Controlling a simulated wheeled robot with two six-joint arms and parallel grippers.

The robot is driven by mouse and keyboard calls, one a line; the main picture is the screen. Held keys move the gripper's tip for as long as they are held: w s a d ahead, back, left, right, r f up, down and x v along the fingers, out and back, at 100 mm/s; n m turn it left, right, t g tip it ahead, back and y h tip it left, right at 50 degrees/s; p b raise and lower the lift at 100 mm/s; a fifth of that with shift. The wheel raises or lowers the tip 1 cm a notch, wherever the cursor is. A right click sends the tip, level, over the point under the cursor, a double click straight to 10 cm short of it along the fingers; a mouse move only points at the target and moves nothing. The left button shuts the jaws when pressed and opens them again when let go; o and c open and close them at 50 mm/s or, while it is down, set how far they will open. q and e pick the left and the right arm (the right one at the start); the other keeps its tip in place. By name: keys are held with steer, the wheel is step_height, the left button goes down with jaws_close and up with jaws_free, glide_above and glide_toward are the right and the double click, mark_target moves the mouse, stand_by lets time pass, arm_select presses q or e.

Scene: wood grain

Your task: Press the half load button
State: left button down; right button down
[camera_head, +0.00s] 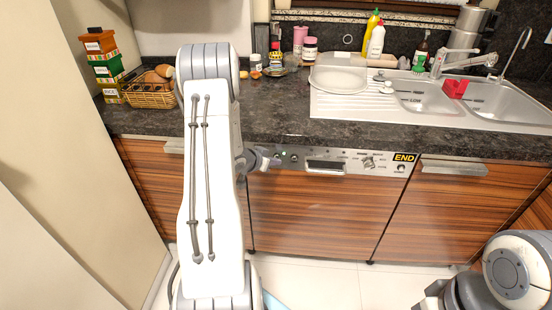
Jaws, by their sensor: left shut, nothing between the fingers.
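The dishwasher's pale control panel (335,157) runs under the counter edge, above a wood-grain door (310,215). The labels are too small to read, so I cannot tell which button is half load. My left gripper (268,160) is shut and empty at the left end of the panel, close to the small buttons. I cannot tell whether it touches the panel. My left arm hides what lies left of it. My right arm shows at the lower right, its gripper out of view.
A dark counter (290,115) overhangs the panel. On it are a wicker basket (150,92), stacked boxes (103,62), a plate (338,79), bottles and a sink (425,97). A yellow-lettered END label (404,157) is at the panel's right. The floor in front is clear.

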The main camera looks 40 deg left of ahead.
arm_select(q)
steer(key=shift+w+a, duration=0.2)
steer(key=shift+w, duration=0.15)
stand_by(0.3)
steer(key=shift+s, duration=0.15)
steer(key=shift+s+d, duration=0.45)
steer(key=shift+s, duration=0.2)
steer(key=s+d, duration=0.3)
steer(key=s, duration=0.2)
steer(key=shift+b, duration=0.35)
steer(key=shift+d, duration=0.15)
stand_by(0.3)
